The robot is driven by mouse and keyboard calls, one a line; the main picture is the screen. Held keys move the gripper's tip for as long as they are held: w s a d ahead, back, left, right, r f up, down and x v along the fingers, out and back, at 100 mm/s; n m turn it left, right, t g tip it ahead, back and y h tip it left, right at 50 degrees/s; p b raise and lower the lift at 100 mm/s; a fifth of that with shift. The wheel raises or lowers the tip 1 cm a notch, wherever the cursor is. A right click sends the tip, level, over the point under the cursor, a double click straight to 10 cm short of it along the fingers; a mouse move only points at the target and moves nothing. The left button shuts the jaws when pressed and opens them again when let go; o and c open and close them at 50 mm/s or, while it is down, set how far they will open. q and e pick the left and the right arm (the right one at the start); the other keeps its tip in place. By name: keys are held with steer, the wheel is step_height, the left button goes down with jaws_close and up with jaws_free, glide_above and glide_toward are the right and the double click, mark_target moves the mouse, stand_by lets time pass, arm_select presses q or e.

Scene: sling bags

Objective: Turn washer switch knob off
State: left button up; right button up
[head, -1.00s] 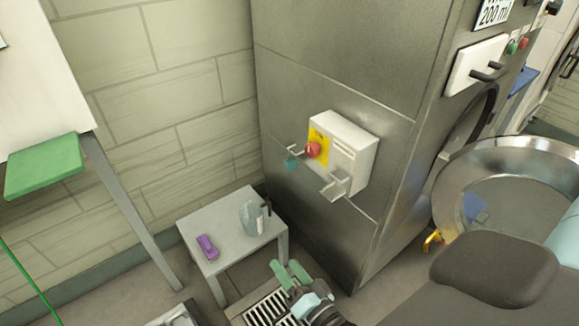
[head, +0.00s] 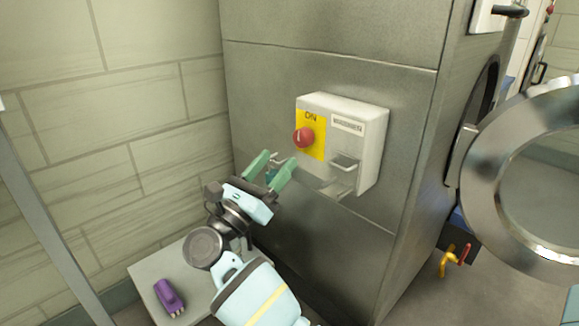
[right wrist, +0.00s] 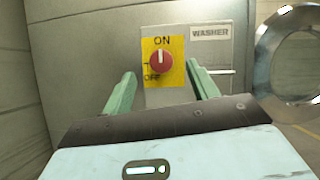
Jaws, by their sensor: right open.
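The washer switch knob (head: 303,137) is red and round, on a yellow plate (head: 319,152) on the front of a white box (head: 370,140) fixed to the grey metal washer side. In the right wrist view the knob (right wrist: 159,62) lies between and beyond my fingertips, its white mark pointing up at "ON"; "OFF" is at its lower left. My right gripper (head: 272,167) is open and empty, with green fingers, below and left of the knob and apart from it. My left gripper is not in view.
A small hook or bracket (head: 345,163) juts from the box at its lower right. A low table (head: 150,264) with a purple object (head: 169,296) stands at lower left. The round metal washer door (head: 480,185) stands open at right.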

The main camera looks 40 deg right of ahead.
mark_target(299, 140)
arm_select(q)
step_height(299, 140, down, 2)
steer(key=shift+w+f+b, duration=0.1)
steer(key=shift+b, duration=0.55)
arm_select(e)
steer(key=m+g, duration=0.2)
steer(key=w+m+g, duration=0.1)
steer(key=shift+d+f+y, duration=0.1)
steer(key=shift+d+y, duration=0.15)
steer(key=shift+y, duration=0.15)
steer(key=x, duration=0.7)
steer(key=shift+d, duration=0.35)
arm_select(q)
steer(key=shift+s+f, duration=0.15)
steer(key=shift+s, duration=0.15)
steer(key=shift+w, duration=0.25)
arm_select(e)
steer(key=c, duration=1)
